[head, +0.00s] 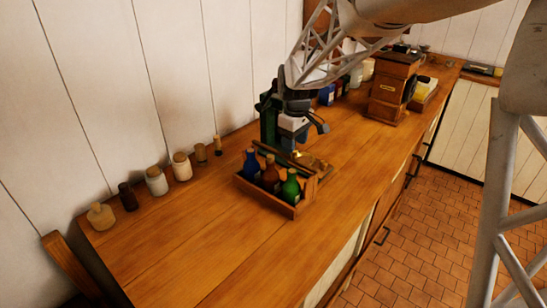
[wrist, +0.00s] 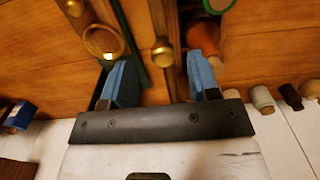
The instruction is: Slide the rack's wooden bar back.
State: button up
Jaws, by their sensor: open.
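The wooden rack (head: 266,203) stands on the counter with a blue bottle (head: 251,163), a red-brown bottle (head: 270,174) and a green bottle (head: 291,187) in its front row. My gripper (head: 293,141) is over the rack's back side, pointing down. In the wrist view its two blue fingers (wrist: 162,78) are apart with nothing gripped. The wooden bar (wrist: 163,16) with a round brass knob (wrist: 162,53) runs up the picture between them, the knob just beyond the fingertips. I cannot tell whether the fingers touch it. In the head view my gripper hides part of the bar.
Several small jars (head: 156,181) line the wall at left. A wooden box with drawers (head: 391,90) and a tray with yellow things (head: 425,92) stand farther right. Other bottles (head: 327,95) are behind my arm. The counter's front left is clear.

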jog(key=shift+r, duration=2.5)
jog(key=shift+s+d+r, duration=0.1)
jog(key=shift+s+r, duration=0.15)
jog(key=shift+s, duration=0.3)
jog(key=s+d+m+t, duration=0.1)
jog(key=s+d+m, duration=0.1)
jog(key=s, duration=0.9)
jog(key=s+d+m, duration=0.1)
jog(key=s+m, duration=0.3)
jog(key=s, duration=0.8)
jog(key=s+d+m+t, duration=0.1)
jog(key=s+d+m, duration=0.1)
jog(key=s, duration=1)
jog(key=shift+s+d+f+m+t, duration=0.25)
jog(key=shift+d+m+t, duration=0.05)
jog(key=shift+m, duration=0.3)
